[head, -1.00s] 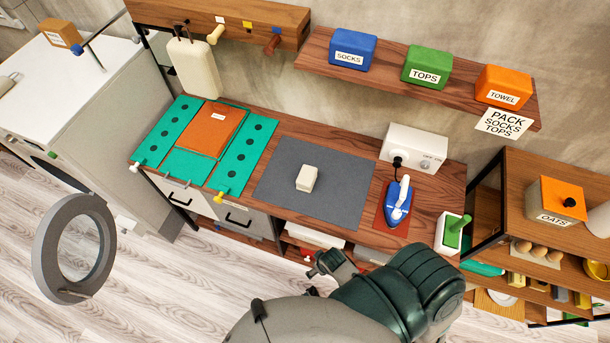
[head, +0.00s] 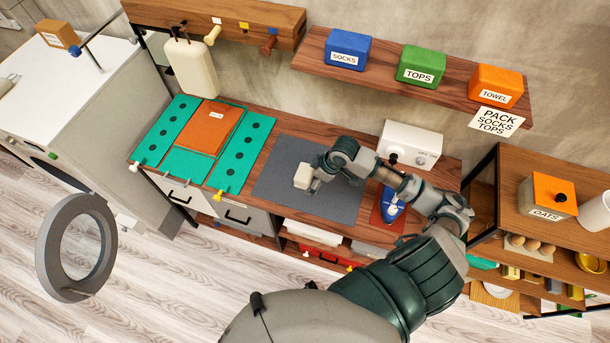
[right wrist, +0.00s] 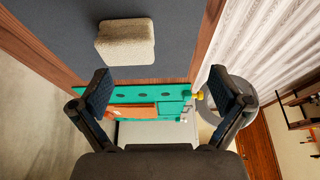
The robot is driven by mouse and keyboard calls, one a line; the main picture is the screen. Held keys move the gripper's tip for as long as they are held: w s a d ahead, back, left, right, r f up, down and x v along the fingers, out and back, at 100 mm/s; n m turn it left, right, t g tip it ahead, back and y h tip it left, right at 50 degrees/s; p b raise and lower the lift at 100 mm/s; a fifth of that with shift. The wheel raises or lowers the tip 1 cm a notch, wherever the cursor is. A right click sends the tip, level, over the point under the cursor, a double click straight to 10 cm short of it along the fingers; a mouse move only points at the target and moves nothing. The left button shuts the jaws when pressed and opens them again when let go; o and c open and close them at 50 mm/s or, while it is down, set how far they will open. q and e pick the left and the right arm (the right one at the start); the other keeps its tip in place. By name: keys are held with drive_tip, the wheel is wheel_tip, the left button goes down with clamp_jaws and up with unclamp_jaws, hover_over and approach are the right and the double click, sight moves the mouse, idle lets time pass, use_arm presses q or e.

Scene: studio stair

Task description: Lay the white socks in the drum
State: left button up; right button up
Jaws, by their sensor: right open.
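The white socks (head: 303,176), a small off-white bundle, lie on the grey mat (head: 275,180) on the wooden counter. They also show in the right wrist view (right wrist: 126,41), beyond the fingertips. My right gripper (head: 316,184) is low over the mat, just right of the socks; it is open and empty in the right wrist view (right wrist: 162,90). The white washing machine (head: 75,100) stands at the left with its round door ring (head: 42,245) swung open. The drum's inside is hidden. My left gripper is not in view.
A blue iron (head: 391,208) stands on a red pad beneath my right forearm. A green board with an orange folded cloth (head: 206,135) lies left of the mat. Above are a peg rail and a shelf with labelled blocks. Open floor lies before the counter.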

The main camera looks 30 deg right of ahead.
approach(307, 173)
drive_tip(key=x, duration=0.6)
drive_tip(key=shift+w+a+f, duration=0.25)
drive_tip(key=shift+a+f, duration=0.05)
drive_tip(key=x, duration=0.5)
drive_tip(key=shift+d+f+p, duration=0.1)
drive_tip(key=shift+f+p, duration=0.3)
drive_tip(key=shift+f, duration=0.05)
drive_tip(key=shift+c, duration=0.3)
drive_tip(key=c, duration=0.9)
drive_tip(key=shift+r, duration=0.1)
